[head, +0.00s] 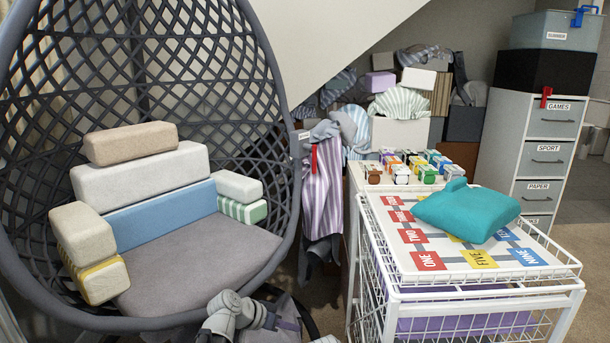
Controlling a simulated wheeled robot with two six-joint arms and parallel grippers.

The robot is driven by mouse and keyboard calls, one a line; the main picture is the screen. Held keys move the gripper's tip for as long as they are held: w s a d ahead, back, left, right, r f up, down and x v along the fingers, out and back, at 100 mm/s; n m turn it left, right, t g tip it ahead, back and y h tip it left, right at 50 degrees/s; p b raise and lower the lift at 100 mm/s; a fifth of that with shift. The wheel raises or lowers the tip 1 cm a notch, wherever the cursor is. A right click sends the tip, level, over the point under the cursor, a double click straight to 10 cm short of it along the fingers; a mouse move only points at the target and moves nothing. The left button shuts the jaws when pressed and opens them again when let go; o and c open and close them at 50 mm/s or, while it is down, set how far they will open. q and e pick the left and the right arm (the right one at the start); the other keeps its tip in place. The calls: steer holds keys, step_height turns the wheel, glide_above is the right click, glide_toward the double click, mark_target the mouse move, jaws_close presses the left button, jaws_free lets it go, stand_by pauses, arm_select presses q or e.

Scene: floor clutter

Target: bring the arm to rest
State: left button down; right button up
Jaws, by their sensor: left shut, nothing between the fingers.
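My left arm, pale grey, shows low in the head view, left of the middle, in front of the hanging chair's lower rim. Its left gripper (266,318) is small in the picture and partly lost against dark grey fabric behind it. It is shut with nothing held. My right gripper is not in view.
A hanging chair (200,270) with block-shaped cushions fills the left. A white wire trolley (465,293) stands at the right, with a teal cushion (466,211) on its numbered top. Several small boxes stand behind it, beside a drawer cabinet (545,150). Striped cloth (322,190) hangs between chair and trolley.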

arm_select(q)
steer(key=s+a+f+n+g+y+p, duration=0.1)
steer(key=s+a+f+n+g+y, duration=0.2)
steer(key=s+a, duration=0.4)
steer(key=s+a+f+n+g+y, duration=0.1)
steer(key=s+a+f+n+y, duration=0.2)
steer(key=s+a+y, duration=0.45)
steer(key=s+d+r+m+g+h+p, duration=0.1)
steer(key=s+d+r+m+p, duration=0.1)
steer(key=s+d+r+p, duration=0.3)
steer(key=s+d+r+m+p, duration=0.1)
steer(key=d+r+p, duration=0.2)
steer(key=d, duration=0.4)
step_height(320, 180, up, 37)
steer(key=p, duration=3.7)
steer(key=shift+s+d, duration=0.15)
steer(key=shift+d, duration=0.05)
steer(key=shift+a, duration=0.15)
